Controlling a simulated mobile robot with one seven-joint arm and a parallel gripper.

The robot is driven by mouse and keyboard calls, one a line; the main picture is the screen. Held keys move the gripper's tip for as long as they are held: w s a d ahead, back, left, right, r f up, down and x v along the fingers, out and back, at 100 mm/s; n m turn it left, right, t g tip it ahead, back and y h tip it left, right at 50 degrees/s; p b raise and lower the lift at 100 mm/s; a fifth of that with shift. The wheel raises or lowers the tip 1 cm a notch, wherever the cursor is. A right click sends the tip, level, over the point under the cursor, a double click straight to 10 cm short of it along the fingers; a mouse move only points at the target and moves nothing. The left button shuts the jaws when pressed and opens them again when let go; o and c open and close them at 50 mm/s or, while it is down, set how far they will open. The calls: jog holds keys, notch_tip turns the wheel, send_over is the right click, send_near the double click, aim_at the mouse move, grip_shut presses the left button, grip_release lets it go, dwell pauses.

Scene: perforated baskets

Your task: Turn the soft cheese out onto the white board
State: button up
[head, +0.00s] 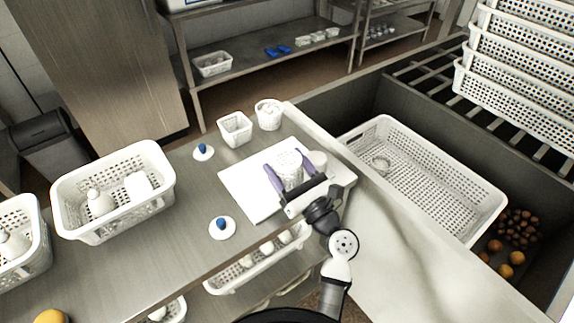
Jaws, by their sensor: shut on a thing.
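The white board (240,182) lies flat on the steel counter. My gripper (287,163), with purple fingers, is over the board's right part. It is shut around a small white perforated basket (289,166), one finger on each side. I cannot tell whether the basket touches the board, or what is inside it. A pale round thing (317,159) is just right of the gripper, partly hidden by it; I cannot tell whether it is the soft cheese.
A square basket (235,129) and a round basket (268,115) stand behind the board. Two white discs with blue knobs (203,152) (221,227) are left of it. A large basket (115,225) with white items stands further left. A sink with a long basket (430,185) is right.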

aim_at(287, 159)
jog(key=shift+r, duration=0.15)
jog(key=shift+r+p, duration=0.35)
jog(key=shift+p, duration=0.2)
jog(key=shift+r+p, duration=1.1)
jog(key=shift+p, duration=0.2)
dwell(0.3)
jog(key=shift+r+p, duration=0.7)
jog(key=shift+p, duration=0.05)
jog(key=shift+f, duration=0.1)
